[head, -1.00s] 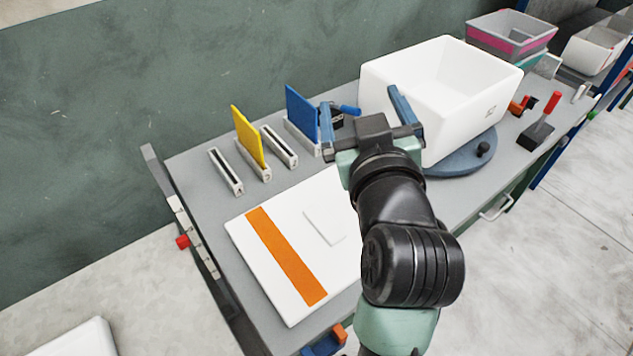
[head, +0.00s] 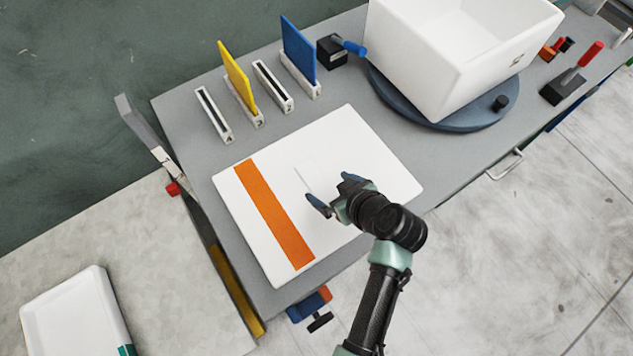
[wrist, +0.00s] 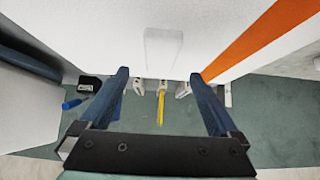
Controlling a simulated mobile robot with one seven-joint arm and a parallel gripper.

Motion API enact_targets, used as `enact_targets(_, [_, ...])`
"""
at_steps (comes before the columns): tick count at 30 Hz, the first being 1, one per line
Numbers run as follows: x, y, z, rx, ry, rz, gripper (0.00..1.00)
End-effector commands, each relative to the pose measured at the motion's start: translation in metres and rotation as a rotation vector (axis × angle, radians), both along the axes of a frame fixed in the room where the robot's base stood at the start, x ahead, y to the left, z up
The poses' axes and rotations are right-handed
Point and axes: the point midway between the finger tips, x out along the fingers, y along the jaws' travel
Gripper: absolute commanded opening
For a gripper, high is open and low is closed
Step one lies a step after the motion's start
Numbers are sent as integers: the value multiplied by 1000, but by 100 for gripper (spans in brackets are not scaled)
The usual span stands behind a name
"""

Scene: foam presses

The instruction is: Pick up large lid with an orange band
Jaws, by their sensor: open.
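The large white lid (head: 372,168) with an orange band (head: 273,214) lies flat on the grey bench in the head view. A raised white block sits near its middle, partly behind my gripper in the head view; it shows clearly in the wrist view (wrist: 163,48). My gripper (head: 336,192) is open and empty, over the lid by the raised block. In the wrist view the gripper (wrist: 163,82) has its two blue fingers wide apart, with the block beyond and between them. The orange band (wrist: 262,40) is at the upper right there. I cannot tell the exact height above the lid.
A white box (head: 455,55) stands on a blue round turntable (head: 440,114) at the back right. Slotted holders with a yellow plate (head: 237,78) and a blue plate (head: 298,50) stand behind the lid. Another white lid (head: 75,315) is at lower left.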

Motion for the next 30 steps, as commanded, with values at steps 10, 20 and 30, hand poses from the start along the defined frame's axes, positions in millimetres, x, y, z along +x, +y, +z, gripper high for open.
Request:
enact_targets(10, [18,15,-23,0,1,2,98])
enact_targets(20, [30,23,-38,-2,-1,-1,98])
enact_targets(30, [29,23,-38,-1,-1,0,65])
